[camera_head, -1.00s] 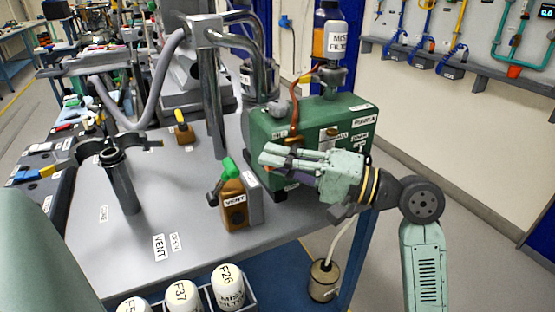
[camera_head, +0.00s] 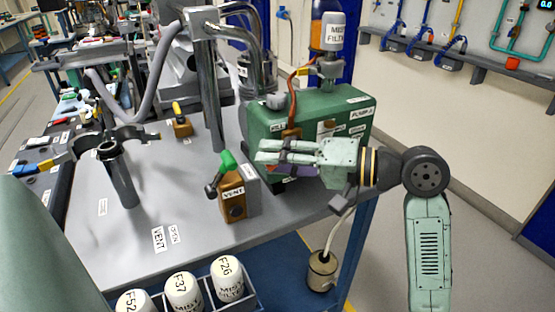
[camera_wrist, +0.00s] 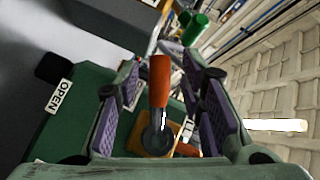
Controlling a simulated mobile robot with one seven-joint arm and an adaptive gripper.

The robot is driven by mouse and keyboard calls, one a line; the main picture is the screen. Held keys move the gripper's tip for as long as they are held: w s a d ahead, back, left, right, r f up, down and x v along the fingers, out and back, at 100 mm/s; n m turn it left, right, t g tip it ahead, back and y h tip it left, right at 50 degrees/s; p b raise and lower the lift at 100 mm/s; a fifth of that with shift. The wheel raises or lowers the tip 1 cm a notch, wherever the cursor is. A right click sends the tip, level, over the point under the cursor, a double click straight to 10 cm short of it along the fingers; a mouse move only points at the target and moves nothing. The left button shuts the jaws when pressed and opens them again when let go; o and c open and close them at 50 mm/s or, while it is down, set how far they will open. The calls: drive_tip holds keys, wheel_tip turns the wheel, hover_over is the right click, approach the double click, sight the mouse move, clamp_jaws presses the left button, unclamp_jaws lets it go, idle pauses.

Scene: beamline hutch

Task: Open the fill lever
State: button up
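The fill lever has an orange-red handle (camera_wrist: 159,82) on a grey pivot over a brass-coloured body, on the green pump (camera_head: 345,104). In the head view, its brass body (camera_head: 291,134) sits beside the FILL label, partly hidden behind my fingers. My gripper (camera_head: 258,152) is in front of the pump, pointing left. In the wrist view, my gripper (camera_wrist: 163,92) is open, with purple-padded fingers on both sides of the handle. Gaps show between pads and handle.
A VENT block (camera_head: 232,197) with a green-handled lever stands just left of my gripper. A mist filter bottle (camera_head: 333,38) rises above the pump. Steel pipes (camera_head: 209,85) stand behind. White filter caps (camera_head: 227,278) sit in a front tray. The grey bench top is clear in its middle.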

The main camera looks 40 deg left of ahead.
drive_tip(key=v, duration=1.2)
drive_tip(key=shift+c, duration=0.2)
